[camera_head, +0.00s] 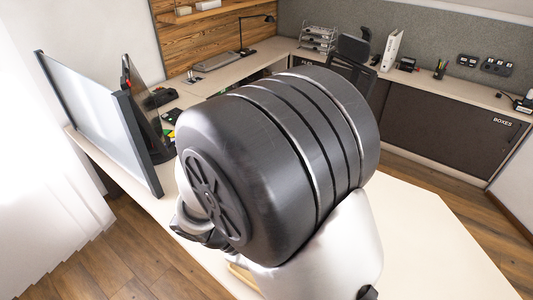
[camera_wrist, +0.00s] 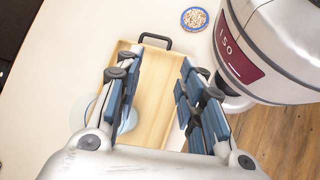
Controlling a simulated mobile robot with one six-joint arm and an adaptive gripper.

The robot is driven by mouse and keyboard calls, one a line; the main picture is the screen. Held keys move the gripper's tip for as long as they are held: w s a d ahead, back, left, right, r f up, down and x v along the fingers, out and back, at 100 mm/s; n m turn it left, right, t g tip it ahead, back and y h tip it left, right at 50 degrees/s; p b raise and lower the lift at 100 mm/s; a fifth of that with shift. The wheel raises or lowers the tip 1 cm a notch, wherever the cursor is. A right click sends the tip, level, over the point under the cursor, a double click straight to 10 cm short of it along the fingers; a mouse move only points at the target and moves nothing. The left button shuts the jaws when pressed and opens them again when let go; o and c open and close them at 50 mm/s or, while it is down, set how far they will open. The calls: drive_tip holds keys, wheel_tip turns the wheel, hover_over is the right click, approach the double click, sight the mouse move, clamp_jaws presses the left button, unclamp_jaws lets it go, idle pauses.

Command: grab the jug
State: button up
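My gripper (camera_wrist: 165,58) is open, with its two blue-padded fingers spread wide above a light wooden tray (camera_wrist: 155,100). Nothing shows between the fingers except the tray below them. A clear, round, glass-like thing (camera_wrist: 84,110) shows at the tray's left side in the wrist view, partly hidden behind the left finger. It may be the jug, but I cannot tell its full shape or whether it stands on the tray. In the head view my arm hides most of this area, and no jug is visible there.
The tray has a black handle at its far end. A small blue dish (camera_wrist: 194,18) of speckled bits lies beyond it. A monitor (camera_head: 100,110) stands at the desk's left. The pale desktop (camera_head: 430,240) at right is bare. Office items line the back counter.

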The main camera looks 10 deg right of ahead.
drive_tip(key=a+f+n+t+h, duration=0.1)
drive_tip(key=f+n+t, duration=0.3)
drive_tip(key=f, duration=0.3)
drive_tip(key=a+f+n+t+h, duration=0.1)
drive_tip(key=f+n+t+h, duration=0.1)
drive_tip(key=f+n+t, duration=0.2)
drive_tip(key=s+a+f+n+t+h, duration=0.1)
drive_tip(key=f+n+t+h, duration=0.1)
drive_tip(key=f+n+t, duration=0.3)
drive_tip(key=shift+a+f+n, duration=0.2)
drive_tip(key=shift+f+n, duration=0.55)
drive_tip(key=shift+f, duration=1)
drive_tip(key=shift+a+f+n, duration=0.2)
drive_tip(key=shift+f+n, duration=0.55)
drive_tip(key=shift+f, duration=1)
drive_tip(key=shift+w+d+f, duration=0.1)
drive_tip(key=shift+d, duration=0.1)
drive_tip(key=x, duration=1.1)
drive_tip(key=shift+w+d+b, duration=0.15)
drive_tip(key=shift+d+b, duration=0.05)
drive_tip(key=shift+b, duration=0.1)
drive_tip(key=shift+r+b+x, duration=0.15)
drive_tip(key=shift+b+x, duration=0.05)
drive_tip(key=shift+x, duration=1.2)
drive_tip(key=shift+r+b+x, duration=0.1)
drive_tip(key=shift+b+x, duration=0.1)
drive_tip(key=shift+x, duration=1.2)
clamp_jaws()
